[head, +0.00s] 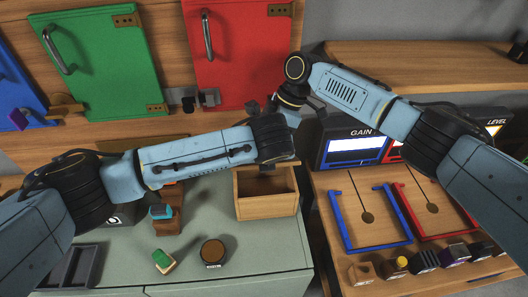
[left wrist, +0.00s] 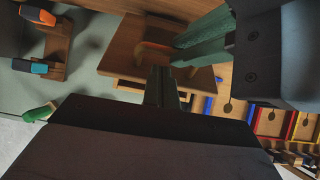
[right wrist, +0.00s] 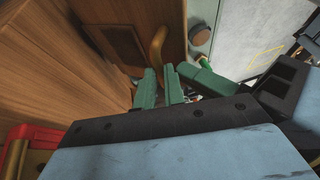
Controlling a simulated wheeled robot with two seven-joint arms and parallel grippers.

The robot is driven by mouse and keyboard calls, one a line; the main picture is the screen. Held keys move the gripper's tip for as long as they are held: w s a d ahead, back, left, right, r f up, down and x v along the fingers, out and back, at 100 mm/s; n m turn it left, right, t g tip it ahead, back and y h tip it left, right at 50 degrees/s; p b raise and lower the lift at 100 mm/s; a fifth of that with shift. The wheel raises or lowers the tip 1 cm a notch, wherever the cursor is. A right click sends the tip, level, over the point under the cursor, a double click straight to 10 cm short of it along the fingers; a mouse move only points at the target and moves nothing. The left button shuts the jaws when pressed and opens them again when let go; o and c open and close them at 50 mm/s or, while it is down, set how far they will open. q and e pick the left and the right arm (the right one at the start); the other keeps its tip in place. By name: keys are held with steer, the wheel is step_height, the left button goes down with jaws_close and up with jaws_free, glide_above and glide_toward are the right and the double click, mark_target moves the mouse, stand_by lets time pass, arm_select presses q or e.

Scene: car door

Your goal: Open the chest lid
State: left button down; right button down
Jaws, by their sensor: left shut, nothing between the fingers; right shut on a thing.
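The wooden chest (head: 267,208) stands on the grey-green counter, its upper part partly hidden by my left gripper. It also shows in the left wrist view (left wrist: 118,58). How far its lid is raised I cannot tell. A curved handle (right wrist: 158,42) sits on a wooden panel with a darker inset in the right wrist view. My right gripper (right wrist: 160,70) is shut, its fingertips at the near end of this handle; the exact contact is partly hidden. My left gripper (left wrist: 164,70) is shut and empty, close to the chest edge. The two grippers are close together.
Green (head: 100,62) and red (head: 238,60) cabinet doors are behind. A green-topped block (head: 163,260) and a round brown knob (head: 213,250) are on the counter in front. On the right are blue (head: 345,222) and red (head: 412,210) frames and several small blocks.

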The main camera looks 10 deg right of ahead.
arm_select(q)
steer(key=shift+w+f, duration=0.2)
steer(key=shift+f, duration=0.15)
arm_select(e)
steer(key=shift+w+d+f, duration=0.1)
steer(key=shift+d+f, duration=0.1)
steer(key=shift+f, duration=0.05)
